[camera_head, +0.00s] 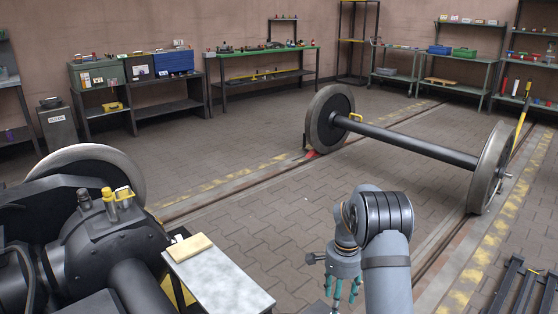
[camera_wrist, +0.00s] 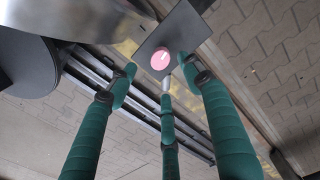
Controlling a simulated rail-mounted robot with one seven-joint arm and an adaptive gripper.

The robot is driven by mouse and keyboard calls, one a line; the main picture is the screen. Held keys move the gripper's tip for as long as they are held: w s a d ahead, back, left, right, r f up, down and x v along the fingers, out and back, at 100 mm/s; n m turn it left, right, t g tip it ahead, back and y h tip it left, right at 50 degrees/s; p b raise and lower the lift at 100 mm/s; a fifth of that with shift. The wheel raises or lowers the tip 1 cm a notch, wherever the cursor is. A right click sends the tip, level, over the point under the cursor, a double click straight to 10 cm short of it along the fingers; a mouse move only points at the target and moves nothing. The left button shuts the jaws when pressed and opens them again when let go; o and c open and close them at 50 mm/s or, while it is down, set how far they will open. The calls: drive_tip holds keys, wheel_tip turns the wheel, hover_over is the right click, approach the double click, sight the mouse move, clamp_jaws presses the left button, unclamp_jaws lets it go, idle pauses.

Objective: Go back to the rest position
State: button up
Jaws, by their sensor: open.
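My gripper (camera_head: 340,290) is at the lower middle of the head view, with its teal fingers pointing down above the paved floor, right of a small grey-topped table. In the wrist view my gripper (camera_wrist: 168,82) shows three teal fingers spread apart with nothing clasped between them. A dark square plate with a pink round disc (camera_wrist: 160,59) shows beyond the fingertips; I cannot tell its distance. My arm's upper links hide part of the floor behind them.
The small table (camera_head: 218,278) carries a yellowish block (camera_head: 187,248). A bogie (camera_head: 100,240) with a yellow-topped fitting stands at left. A wheelset (camera_head: 415,143) stands on the rails behind. Dark metal frames (camera_head: 522,290) lie at lower right. Workbenches (camera_head: 262,75) line the walls. Open paving lies mid-floor.

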wheel_tip(320, 180, down, 8)
drive_tip(key=shift+s+r, duration=0.1)
drive_tip(key=shift+n+p, duration=0.4)
drive_tip(key=shift+n, duration=0.1)
drive_tip(key=n+p, duration=0.1)
drive_tip(key=n, duration=0.3)
drive_tip(key=shift+r, duration=0.15)
drive_tip(key=n+p, duration=0.2)
drive_tip(key=n, duration=0.5)
drive_tip(key=n+p, duration=0.1)
drive_tip(key=n, duration=0.4)
drive_tip(key=n+p, duration=0.1)
drive_tip(key=n, duration=0.4)
drive_tip(key=shift+n, duration=0.3)
